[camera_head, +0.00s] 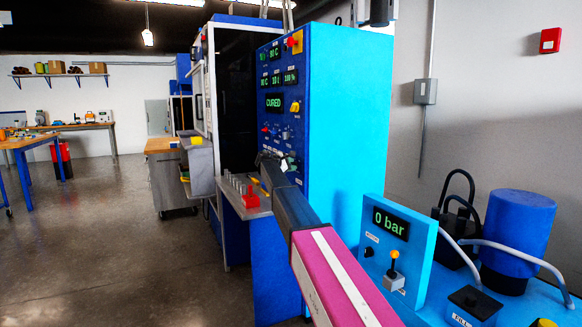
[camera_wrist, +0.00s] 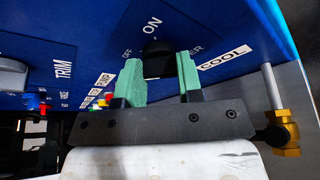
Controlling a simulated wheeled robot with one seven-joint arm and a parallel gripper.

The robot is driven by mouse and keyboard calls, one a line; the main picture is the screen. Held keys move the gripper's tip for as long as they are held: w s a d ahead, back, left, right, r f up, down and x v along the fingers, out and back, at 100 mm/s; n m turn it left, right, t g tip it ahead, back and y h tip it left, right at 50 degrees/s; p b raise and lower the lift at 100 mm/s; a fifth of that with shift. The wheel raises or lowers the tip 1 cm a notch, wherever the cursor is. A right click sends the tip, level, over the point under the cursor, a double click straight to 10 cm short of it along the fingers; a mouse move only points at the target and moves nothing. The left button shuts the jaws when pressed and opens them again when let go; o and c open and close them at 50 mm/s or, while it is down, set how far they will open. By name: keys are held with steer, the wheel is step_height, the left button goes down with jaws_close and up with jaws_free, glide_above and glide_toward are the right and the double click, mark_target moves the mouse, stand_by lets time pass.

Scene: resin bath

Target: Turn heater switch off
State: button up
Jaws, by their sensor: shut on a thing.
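The blue control panel (camera_head: 270,120) stands at the centre of the head view, with lit displays, one reading "CURED". In the wrist view a black switch knob (camera_wrist: 157,62) sits on the panel (camera_wrist: 215,30) under the marks "OFF" and "ON". A label partly hidden beside it ends in "ER". My gripper (camera_wrist: 160,74) is shut on this knob, with one green finger on each side. Which mark the knob points to cannot be told. In the head view my gripper (camera_head: 284,163) is at the lower panel, and my arm hides the knob.
A "COOL" label (camera_wrist: 224,58) lies right of the knob, beside a brass valve (camera_wrist: 282,132). A grey knob (camera_wrist: 12,73) is near "TRIM". A small shelf with a red block (camera_head: 250,198) juts below the panel. A "0 bar" pump unit (camera_head: 390,224) stands at the right.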

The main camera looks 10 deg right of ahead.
steer(key=o, duration=0.9)
steer(key=shift+o, duration=0.2)
steer(key=v, duration=1)
steer(key=shift+s+a, duration=0.3)
steer(key=s+d+f+m+g+y, duration=0.2)
steer(key=s+d+f+m+y, duration=0.15)
steer(key=s+f, duration=0.95)
steer(key=s+d+f+m+g+y, duration=0.25)
steer(key=s+d+f, duration=0.25)
steer(key=s+f, duration=0.8)
steer(key=s+f+m+g+y, duration=0.2)
steer(key=s+f+m+y, duration=0.1)
steer(key=s+f, duration=0.6)
steer(key=s+f+m+g+y, duration=0.1)
steer(key=s+f+m+y, duration=0.2)
steer(key=s, duration=1.3)
step_height(320, 180, down, 6)
steer(key=m, duration=0.3)
steer(key=shift+f+m+g, duration=0.2)
steer(key=shift+m+g, duration=0.1)
steer(key=shift+g, duration=0.05)
